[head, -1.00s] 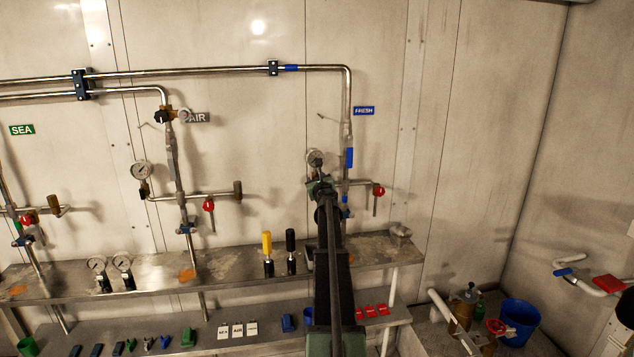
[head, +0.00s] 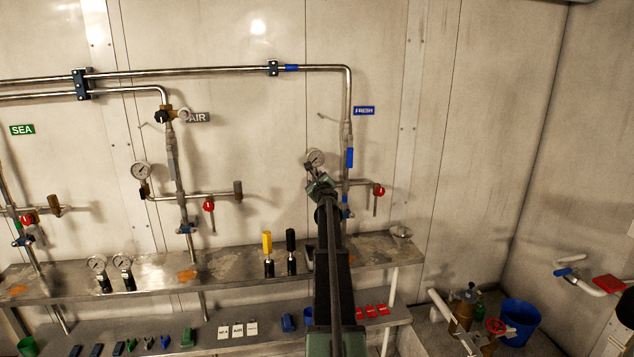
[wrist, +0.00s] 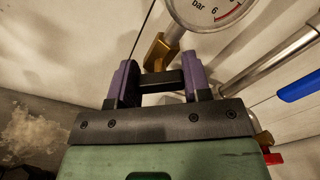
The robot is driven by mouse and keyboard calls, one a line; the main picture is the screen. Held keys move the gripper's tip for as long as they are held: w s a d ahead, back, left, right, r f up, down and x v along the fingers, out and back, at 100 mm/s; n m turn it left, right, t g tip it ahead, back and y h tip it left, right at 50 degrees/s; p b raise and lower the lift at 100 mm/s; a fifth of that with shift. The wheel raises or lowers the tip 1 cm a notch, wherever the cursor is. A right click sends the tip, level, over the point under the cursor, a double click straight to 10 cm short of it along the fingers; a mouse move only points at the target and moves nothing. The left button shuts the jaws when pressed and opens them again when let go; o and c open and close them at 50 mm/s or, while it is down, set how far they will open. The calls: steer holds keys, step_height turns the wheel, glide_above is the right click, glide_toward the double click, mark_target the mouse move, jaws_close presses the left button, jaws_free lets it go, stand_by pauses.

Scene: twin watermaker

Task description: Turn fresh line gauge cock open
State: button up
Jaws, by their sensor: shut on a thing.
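The fresh line's round white pressure gauge (head: 315,158) stands left of the steel riser under the blue FRESH label (head: 364,111). It also shows in the wrist view (wrist: 207,10), cut by the top edge. Just below it is the brass body of the gauge cock (wrist: 161,51). My gripper (head: 319,183) is at the cock, below the gauge. In the wrist view its two purple fingers (wrist: 160,80) are shut on the cock's dark handle (wrist: 158,81), which lies crosswise between them. In the head view my gripper and arm hide the cock.
The fresh riser (head: 347,130) runs close to the right of my gripper. A red-handled valve (head: 379,191) sits on a side branch farther right. Below, a steel shelf (head: 220,262) carries loose gauges (head: 97,265) and yellow and black-topped tools (head: 267,252).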

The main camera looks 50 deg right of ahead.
steer(key=o, duration=0.9)
steer(key=v, duration=1.1)
steer(key=shift+w+n, duration=0.1)
steer(key=shift+n, duration=0.3)
steer(key=c, duration=0.4)
steer(key=shift+n, duration=1.1)
steer(key=shift+c, duration=0.7)
steer(key=n, duration=1.5)
steer(key=shift+d+f, duration=0.1)
